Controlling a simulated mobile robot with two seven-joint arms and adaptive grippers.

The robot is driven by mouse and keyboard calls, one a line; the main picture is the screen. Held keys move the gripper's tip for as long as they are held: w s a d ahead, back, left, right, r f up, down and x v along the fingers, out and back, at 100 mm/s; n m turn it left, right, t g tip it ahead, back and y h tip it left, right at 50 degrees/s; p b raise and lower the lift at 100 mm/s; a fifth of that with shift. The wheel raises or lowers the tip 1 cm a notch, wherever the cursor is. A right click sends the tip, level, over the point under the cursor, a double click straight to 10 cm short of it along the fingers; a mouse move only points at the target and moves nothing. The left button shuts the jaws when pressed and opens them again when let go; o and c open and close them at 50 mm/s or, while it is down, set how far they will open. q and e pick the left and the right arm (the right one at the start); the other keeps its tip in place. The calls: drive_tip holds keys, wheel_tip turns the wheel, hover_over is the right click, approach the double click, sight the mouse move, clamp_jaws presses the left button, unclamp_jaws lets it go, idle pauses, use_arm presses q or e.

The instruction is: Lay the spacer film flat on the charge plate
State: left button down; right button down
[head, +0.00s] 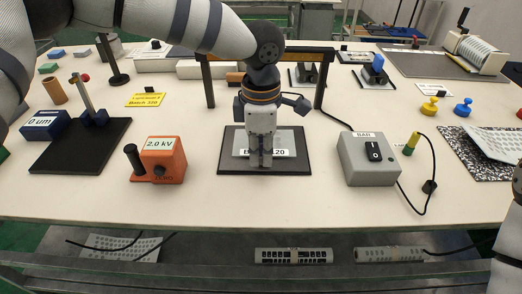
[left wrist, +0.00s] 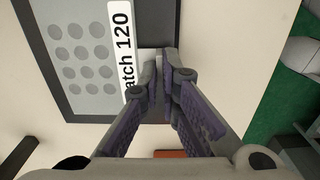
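The spacer film (head: 284,141) is a grey sheet with a white "Batch 120" label along its near edge. It looks flat on the dark charge plate (head: 228,163) at the centre of the table. In the left wrist view the film (left wrist: 75,72) shows rows of round spots, with the plate's dark border (left wrist: 48,60) around it. My left gripper (head: 260,165) points down over the near edge and covers part of the label. Its fingers (left wrist: 162,68) look closed together beside the label. I see no film between them, though the tips' contact is hidden. My right gripper is out of view.
A black arch (head: 209,82) stands behind the plate. An orange 2.0 kV box (head: 165,160) is left, a grey BAR switch box (head: 368,160) with a cable is right. Another spotted sheet (head: 492,144) lies on a speckled mat far right. Bare table surrounds the plate.

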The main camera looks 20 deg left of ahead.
use_arm(q)
drive_tip(key=shift+f, duration=0.2)
drive_tip(key=c, duration=1.7)
unclamp_jaws()
wheel_tip(320, 180, up, 12)
